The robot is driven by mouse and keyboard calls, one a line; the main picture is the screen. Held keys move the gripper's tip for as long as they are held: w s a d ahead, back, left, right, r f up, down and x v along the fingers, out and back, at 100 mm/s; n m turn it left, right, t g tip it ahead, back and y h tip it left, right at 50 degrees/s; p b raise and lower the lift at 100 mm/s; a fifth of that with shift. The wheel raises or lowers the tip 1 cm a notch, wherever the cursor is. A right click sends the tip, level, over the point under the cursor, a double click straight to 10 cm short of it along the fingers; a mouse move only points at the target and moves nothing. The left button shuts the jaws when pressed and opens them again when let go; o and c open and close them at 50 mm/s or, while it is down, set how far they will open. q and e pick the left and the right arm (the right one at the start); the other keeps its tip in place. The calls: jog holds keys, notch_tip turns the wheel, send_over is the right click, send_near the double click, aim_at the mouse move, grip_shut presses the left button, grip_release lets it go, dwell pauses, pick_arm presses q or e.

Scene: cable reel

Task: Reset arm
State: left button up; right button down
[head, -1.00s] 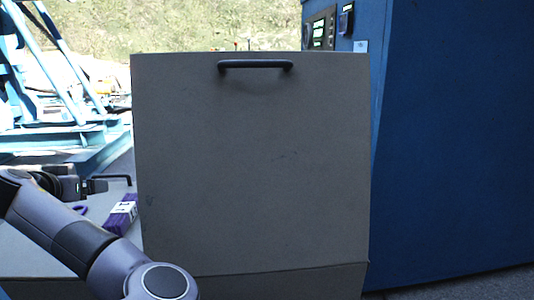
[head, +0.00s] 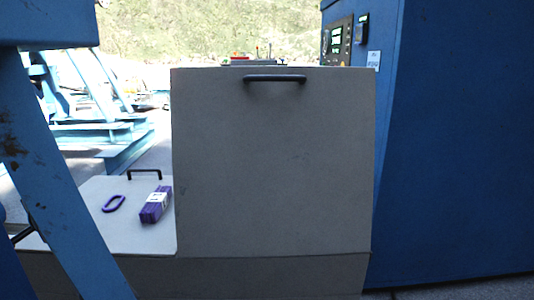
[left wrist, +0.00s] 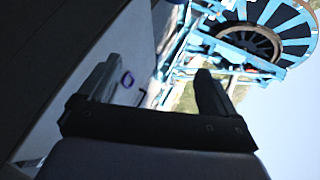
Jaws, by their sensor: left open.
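My left gripper (left wrist: 155,90) shows in the left wrist view with its two fingers spread apart and nothing between them. The wrist camera is tilted, so the scene behind the fingers appears sideways. Neither my left arm nor my right arm shows in the head view now. My right gripper is in no view.
A grey cabinet with a lid (head: 275,165) and black handle (head: 275,78) fills the middle. A purple box (head: 156,204) and purple ring (head: 114,204) lie on the white surface (head: 130,235) at left. A blue cabinet (head: 460,150) stands right; a blue strut (head: 55,180) crosses the left.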

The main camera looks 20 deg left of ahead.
pick_arm(q)
jog(key=d+r+m+t+y+p, duration=0.35)
jog(key=r+m+y, duration=0.6)
jog(key=m, duration=0.85)
jog(key=w+d+f+m+t+h+p, duration=0.25)
jog(key=d+m+t+h, duration=0.45)
jog(key=m, duration=0.6)
jog(key=w+d+f+m+t+h+p, duration=0.1)
jog(key=w+d+f+m+t+h, duration=0.15)
jog(key=d+m+t+h, duration=0.6)
jog(key=s+d+f+m+g+h+p, duration=0.2)
jog(key=s+d+f+m+g+h, duration=0.2)
jog(key=d+f+m, duration=0.7)
jog(key=s+d+f+m+g+h+p, duration=0.2)
jog(key=s+d+f+m+g+h, duration=0.35)
jog(key=m, duration=0.95)
jog(key=s+d+f+m+g, duration=0.1)
jog(key=s+d+f+m, duration=0.1)
jog(key=s+f+m, duration=0.1)
jog(key=s+d+f+m+g+p, duration=0.1)
jog(key=s+d+f+m+g, duration=0.1)
jog(key=s+f, duration=0.3)
jog(key=shift+s+d+f+m+y, duration=0.15)
jog(key=shift+d+f+m+y, duration=0.2)
jog(key=shift+f+m, duration=0.25)
